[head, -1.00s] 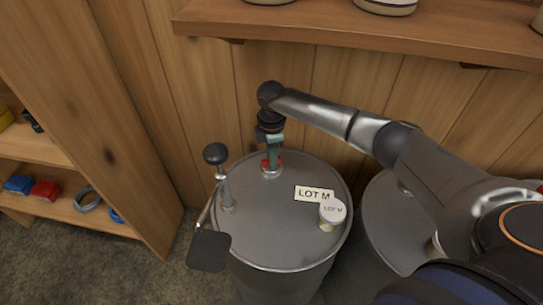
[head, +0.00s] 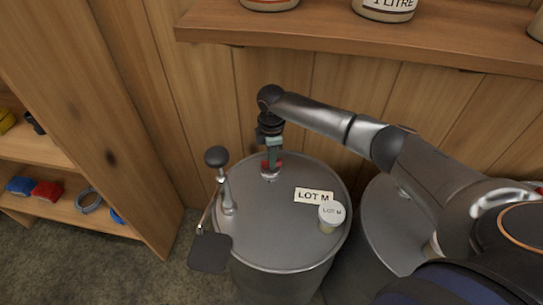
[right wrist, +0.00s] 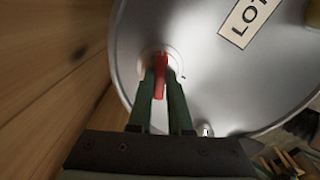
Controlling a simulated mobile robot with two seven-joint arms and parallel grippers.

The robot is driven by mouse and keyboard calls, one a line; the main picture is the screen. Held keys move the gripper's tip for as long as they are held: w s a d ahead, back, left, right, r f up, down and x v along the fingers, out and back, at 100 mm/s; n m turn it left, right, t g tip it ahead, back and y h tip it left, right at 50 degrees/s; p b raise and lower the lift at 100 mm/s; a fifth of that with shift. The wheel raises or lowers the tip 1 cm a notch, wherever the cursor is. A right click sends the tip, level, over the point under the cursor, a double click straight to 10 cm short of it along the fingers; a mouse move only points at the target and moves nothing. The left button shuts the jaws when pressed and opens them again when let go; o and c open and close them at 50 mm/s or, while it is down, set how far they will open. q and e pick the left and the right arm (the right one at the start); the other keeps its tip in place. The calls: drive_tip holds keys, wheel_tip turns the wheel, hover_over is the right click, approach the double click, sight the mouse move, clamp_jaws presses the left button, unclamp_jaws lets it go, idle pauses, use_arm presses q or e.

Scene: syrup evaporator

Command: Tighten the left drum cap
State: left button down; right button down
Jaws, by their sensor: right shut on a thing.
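The left drum (head: 275,235) is grey and stands upright against the wooden wall. Its red cap (head: 265,165) sits on a pale collar at the back of the lid. My right gripper (head: 272,160) comes down on the cap from above. In the right wrist view, the two green fingers of the right gripper (right wrist: 163,85) are shut on the red cap (right wrist: 160,75), one on each side. The fingers hide part of the cap, so I cannot tell how tight it is. My left gripper is not in view.
A pump (head: 217,158) with a black knob and a dark paddle (head: 210,253) stand at the lid's left side. A second drum (head: 385,215) stands right. A shelf (head: 350,45) runs above.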

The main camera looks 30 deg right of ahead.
drive_tip(key=shift+r+m+p, duration=0.25)
drive_tip(key=shift+m+p, duration=0.15)
drive_tip(key=shift+p, duration=0.05)
drive_tip(key=shift+s+m+p, duration=0.1)
drive_tip(key=shift+m+p, duration=0.7)
drive_tip(key=shift+p, duration=0.2)
drive_tip(key=m+p, duration=0.2)
drive_tip(key=shift+m, duration=0.3)
drive_tip(key=m+p, duration=0.3)
drive_tip(key=shift+a+f+m, duration=0.1)
drive_tip(key=shift+m, duration=0.2)
drive_tip(key=m+p, duration=0.1)
drive_tip(key=m, duration=0.2)
drive_tip(key=shift+m+p, duration=0.3)
drive_tip(key=shift+p, duration=0.05)
drive_tip(key=m+p, duration=0.1)
drive_tip(key=m, duration=0.3)
drive_tip(key=shift+m+p, duration=0.3)
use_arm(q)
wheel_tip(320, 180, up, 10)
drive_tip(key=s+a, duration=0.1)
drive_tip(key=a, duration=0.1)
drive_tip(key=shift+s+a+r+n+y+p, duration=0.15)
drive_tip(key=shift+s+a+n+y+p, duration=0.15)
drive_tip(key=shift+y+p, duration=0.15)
use_arm(e)
drive_tip(key=m, duration=0.5)
drive_tip(key=shift+f, duration=0.1)
drive_tip(key=shift+m, duration=0.3)
